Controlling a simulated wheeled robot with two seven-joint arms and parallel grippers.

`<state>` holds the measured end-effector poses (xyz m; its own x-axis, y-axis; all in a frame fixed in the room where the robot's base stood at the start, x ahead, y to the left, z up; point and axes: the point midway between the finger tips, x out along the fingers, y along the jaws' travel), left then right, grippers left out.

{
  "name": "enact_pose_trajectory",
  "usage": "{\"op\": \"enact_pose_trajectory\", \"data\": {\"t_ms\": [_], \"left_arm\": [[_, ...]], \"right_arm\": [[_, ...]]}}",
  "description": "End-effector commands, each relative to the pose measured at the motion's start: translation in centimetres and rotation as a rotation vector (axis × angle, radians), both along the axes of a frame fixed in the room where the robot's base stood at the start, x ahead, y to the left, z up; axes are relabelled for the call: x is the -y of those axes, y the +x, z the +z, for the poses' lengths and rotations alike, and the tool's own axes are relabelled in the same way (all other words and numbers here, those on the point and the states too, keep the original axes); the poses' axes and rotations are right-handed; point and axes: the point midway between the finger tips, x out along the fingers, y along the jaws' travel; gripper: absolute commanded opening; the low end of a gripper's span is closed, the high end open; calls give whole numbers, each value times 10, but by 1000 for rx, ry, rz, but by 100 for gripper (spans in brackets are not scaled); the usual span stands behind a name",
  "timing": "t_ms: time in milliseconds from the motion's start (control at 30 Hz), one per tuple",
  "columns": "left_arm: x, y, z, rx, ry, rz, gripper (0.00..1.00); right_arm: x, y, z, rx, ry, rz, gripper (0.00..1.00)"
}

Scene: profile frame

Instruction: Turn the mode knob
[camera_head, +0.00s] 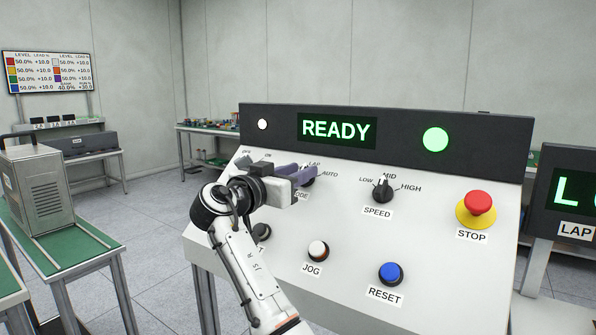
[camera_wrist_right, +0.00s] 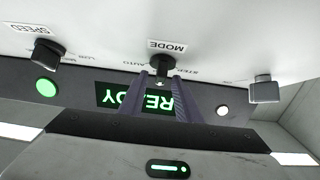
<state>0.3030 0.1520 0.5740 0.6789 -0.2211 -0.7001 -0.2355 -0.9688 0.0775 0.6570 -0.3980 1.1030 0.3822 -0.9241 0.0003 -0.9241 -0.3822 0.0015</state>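The mode knob (camera_head: 309,182) is a dark knob on the white sloped panel, partly hidden by my right gripper (camera_head: 311,174) in the head view. Its MODE label is partly covered and AUTO shows to its right. In the right wrist view the picture is upside down, and the black knob (camera_wrist_right: 162,68) sits under the MODE label. The purple fingers of my right gripper (camera_wrist_right: 161,82) are apart, with their tips on either side of the knob. A narrow gap seems to remain beside the knob; contact is hard to tell. My left gripper is out of view.
The panel also has a speed knob (camera_head: 382,190), a red STOP button (camera_head: 478,202), a white JOG button (camera_head: 318,249) and a blue RESET button (camera_head: 391,273). A READY display (camera_head: 336,130) and lit green lamp (camera_head: 435,139) are above. A switch (camera_wrist_right: 264,89) is near the gripper.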

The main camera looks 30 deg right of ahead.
Motion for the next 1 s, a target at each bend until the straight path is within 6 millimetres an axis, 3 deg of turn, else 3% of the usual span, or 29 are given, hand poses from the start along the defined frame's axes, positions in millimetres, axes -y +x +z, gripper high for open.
{"op": "enact_pose_trajectory", "data": {"t_ms": [267, 467, 1000], "left_arm": [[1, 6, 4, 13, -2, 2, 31], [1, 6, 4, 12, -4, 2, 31], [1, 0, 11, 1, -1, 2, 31]], "right_arm": [[2, 1, 0, 0, 1, 0, 30], [2, 1, 0, 0, 1, 0, 0], [2, -1, 2, -73, -28, 97, 0]]}}
